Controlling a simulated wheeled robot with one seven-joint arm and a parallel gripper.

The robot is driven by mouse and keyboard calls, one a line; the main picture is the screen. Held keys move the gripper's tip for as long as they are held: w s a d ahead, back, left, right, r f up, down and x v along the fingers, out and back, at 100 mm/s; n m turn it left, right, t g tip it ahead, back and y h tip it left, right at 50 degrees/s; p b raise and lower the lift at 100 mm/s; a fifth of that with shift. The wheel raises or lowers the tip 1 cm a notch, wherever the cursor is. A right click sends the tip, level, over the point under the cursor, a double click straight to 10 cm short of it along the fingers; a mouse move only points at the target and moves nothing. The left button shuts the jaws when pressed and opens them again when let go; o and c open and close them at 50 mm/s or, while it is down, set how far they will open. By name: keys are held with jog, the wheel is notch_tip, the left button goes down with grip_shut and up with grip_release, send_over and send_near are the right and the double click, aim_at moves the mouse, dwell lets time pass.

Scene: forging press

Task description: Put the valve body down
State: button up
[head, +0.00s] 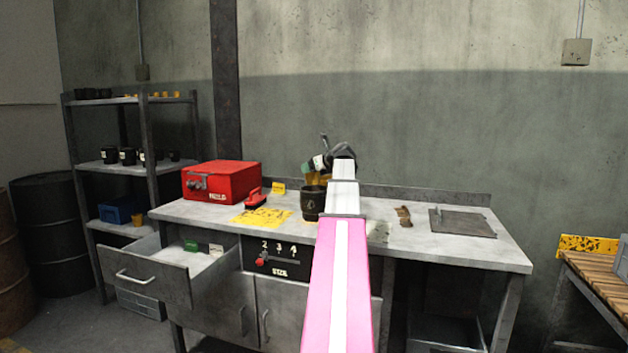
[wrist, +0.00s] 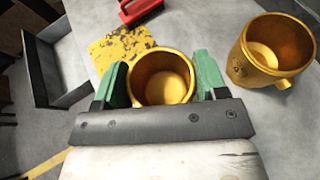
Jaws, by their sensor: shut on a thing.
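My gripper (head: 318,166) is above the workbench, with its green fingers (wrist: 162,82) shut on a brass-coloured, cup-shaped valve body (wrist: 163,72). The fingers press on its left and right sides, and its open mouth faces the wrist camera. In the head view a yellow part of the valve body (head: 315,179) shows below the gripper, above the bench top. A second cup-shaped body (wrist: 272,52) stands on the bench to the right in the wrist view, apart from the held one.
A worn yellow patch (head: 262,217) lies on the bench (head: 480,255), left of the standing cup. A red box (head: 222,180) and a red-handled tool (head: 253,198) are behind it. A drawer (head: 150,272) hangs open. A flat plate (head: 462,223) lies right, beyond a small brown piece (head: 404,216).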

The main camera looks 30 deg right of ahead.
aim_at(314, 179)
jog(key=shift+d+f, duration=0.35)
jog(key=shift+d, duration=0.05)
jog(key=shift+f, duration=1.9)
jog(key=shift+f, duration=0.6)
jog(key=o, duration=1.2)
jog(key=shift+r, duration=0.25)
jog(key=v, duration=1.2)
jog(key=shift+r, duration=0.45)
